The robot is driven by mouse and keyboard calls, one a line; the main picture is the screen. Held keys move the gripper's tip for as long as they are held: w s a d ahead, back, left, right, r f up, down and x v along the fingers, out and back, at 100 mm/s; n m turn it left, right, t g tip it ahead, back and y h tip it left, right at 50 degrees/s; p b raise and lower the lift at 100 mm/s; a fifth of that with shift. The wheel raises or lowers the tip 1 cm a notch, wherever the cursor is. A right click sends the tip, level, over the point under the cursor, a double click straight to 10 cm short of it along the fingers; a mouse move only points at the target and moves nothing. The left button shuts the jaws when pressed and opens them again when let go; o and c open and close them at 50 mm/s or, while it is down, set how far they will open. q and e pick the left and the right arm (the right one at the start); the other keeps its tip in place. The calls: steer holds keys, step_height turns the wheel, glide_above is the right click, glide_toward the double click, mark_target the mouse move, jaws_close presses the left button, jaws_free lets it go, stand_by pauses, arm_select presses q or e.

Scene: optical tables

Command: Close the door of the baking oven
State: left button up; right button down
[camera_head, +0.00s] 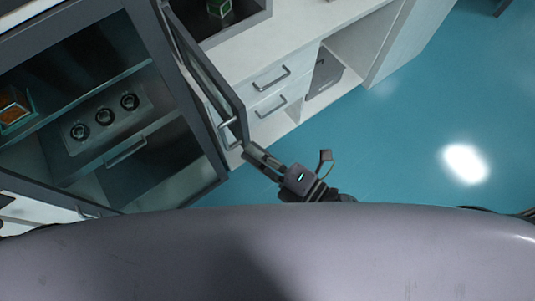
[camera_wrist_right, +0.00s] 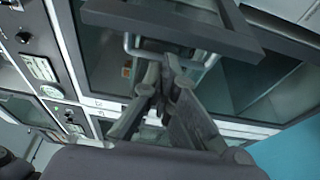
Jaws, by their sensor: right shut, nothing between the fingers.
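The oven door (camera_head: 207,70) has a dark frame, a glass pane and a metal bar handle (camera_head: 228,133). It stands open, swung out from the right side of the dark oven body (camera_head: 205,165). My right gripper (camera_head: 251,151) is shut and empty, just beside the door's lower free corner, close to the handle. In the right wrist view, the fingertips (camera_wrist_right: 160,68) lie close to the door handle (camera_wrist_right: 136,50), below the door frame (camera_wrist_right: 180,20); I cannot tell whether they touch. My left gripper is not in view.
Three round black knobs (camera_head: 104,115) show inside the dark opening. White drawers (camera_head: 270,85) with bar handles stand behind the door under a white worktop (camera_head: 300,28). The blue floor (camera_head: 400,140) to the right is clear. In the wrist view, panels with knobs (camera_wrist_right: 22,38) stand at left.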

mark_target(239, 142)
steer(key=p+x, duration=0.1)
steer(key=x, duration=0.4)
steer(key=shift+d, duration=0.1)
